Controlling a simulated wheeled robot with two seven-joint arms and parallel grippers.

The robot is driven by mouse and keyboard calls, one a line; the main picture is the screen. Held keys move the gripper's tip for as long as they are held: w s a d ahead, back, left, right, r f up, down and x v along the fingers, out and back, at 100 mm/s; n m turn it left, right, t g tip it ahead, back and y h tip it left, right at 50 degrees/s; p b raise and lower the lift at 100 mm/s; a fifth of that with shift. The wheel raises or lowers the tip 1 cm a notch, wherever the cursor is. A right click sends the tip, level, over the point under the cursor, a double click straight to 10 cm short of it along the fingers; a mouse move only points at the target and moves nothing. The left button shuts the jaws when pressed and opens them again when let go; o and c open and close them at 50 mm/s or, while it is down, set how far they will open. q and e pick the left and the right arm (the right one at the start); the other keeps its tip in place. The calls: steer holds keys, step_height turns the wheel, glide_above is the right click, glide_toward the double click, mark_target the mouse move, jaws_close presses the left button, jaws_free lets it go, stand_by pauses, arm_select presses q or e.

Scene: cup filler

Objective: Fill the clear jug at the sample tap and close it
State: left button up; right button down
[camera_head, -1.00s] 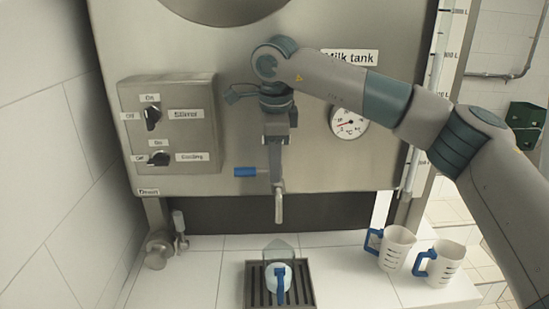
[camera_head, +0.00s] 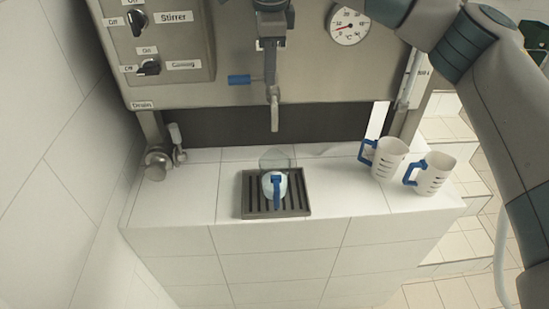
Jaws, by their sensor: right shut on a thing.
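The clear jug (camera_head: 276,158) stands on the dark slotted drip tray (camera_head: 307,208), below the tap spout (camera_head: 275,115). Its blue handle (camera_head: 277,194) faces me. Something pale shows in the jug, but its level is hard to tell. The tap's blue lever (camera_head: 238,79) points left. My right gripper (camera_head: 270,72) reaches down at the tap and is shut at the lever; its fingers hide the lever's inner end. I see no clear stream between spout and jug. My left gripper is not in view.
Two white measuring jugs with blue handles, a left one (camera_head: 387,159) and a right one (camera_head: 434,174), stand right of the tray on the tiled ledge (camera_head: 335,200). A drain valve (camera_head: 159,163) is at the left. The control box (camera_head: 165,45) and gauge (camera_head: 348,25) are above.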

steer(key=shift+n+y, duration=0.3)
steer(key=shift+n, duration=1.2)
steer(key=shift+s+d+r, duration=0.1)
steer(key=shift+n, duration=0.6)
stand_by(5.8)
